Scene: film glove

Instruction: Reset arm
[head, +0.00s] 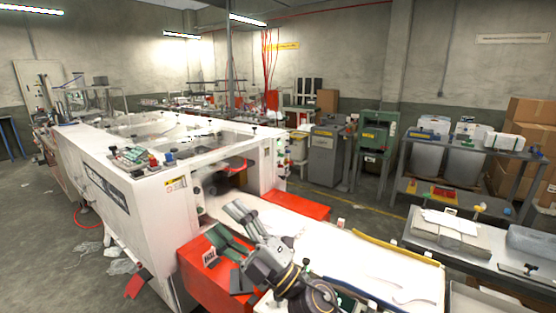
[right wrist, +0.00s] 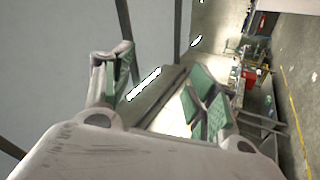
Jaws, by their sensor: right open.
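My right arm (head: 270,265) comes up from the bottom of the head view. Its gripper (head: 228,224) is over the front end of the white machine, above the white film surface and a red panel. The gripper is open, with green pads on its fingers. In the right wrist view the two fingers (right wrist: 158,85) stand apart with nothing between them. My left gripper is not in view.
The long white machine (head: 120,185) fills the left and middle. A white film bed (head: 345,255) runs to the lower right. A metal table (head: 500,250) with papers and a shelf (head: 470,195) stand at the right. Cardboard boxes (head: 525,140) are stacked behind. Open floor lies at the left.

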